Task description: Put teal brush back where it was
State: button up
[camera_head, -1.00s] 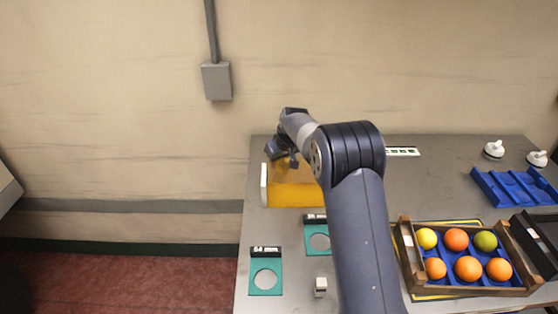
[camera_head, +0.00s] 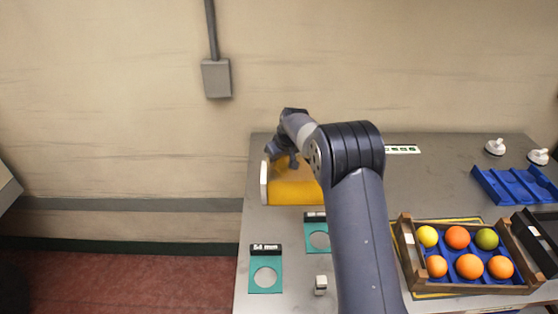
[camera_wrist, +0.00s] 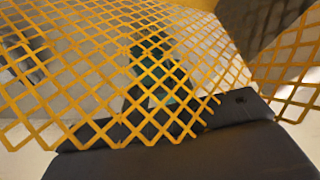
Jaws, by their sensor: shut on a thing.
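My gripper (camera_head: 288,160) is at the back left of the table, over the yellow roll (camera_head: 295,194) with a white end plate. In the wrist view, a yellow mesh (camera_wrist: 90,70) crosses in front of my gripper (camera_wrist: 160,85). Behind the mesh, a small teal part (camera_wrist: 178,97) shows at the dark fingers; I take it for the teal brush, held in the shut jaws. Most of the brush is hidden, and it cannot be made out in the head view. I cannot tell whether it touches the mesh or roll.
Two teal gauge plates with round holes, one marked 54 mm (camera_head: 265,254), lie at the front left. A small pale block (camera_head: 320,284) is beside them. A wooden crate (camera_head: 407,246) of fruit stands at right, with a blue tray (camera_head: 503,188) behind it.

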jog(key=shift+f, duration=0.1)
jog(key=o, duration=1.5)
jog(key=shift+r+p, duration=2.55)
jog(key=shift+r, duration=1.5)
jog(key=shift+f, duration=0.1)
jog(key=shift+f+b, duration=2.25)
jog(key=shift+f, duration=1.2)
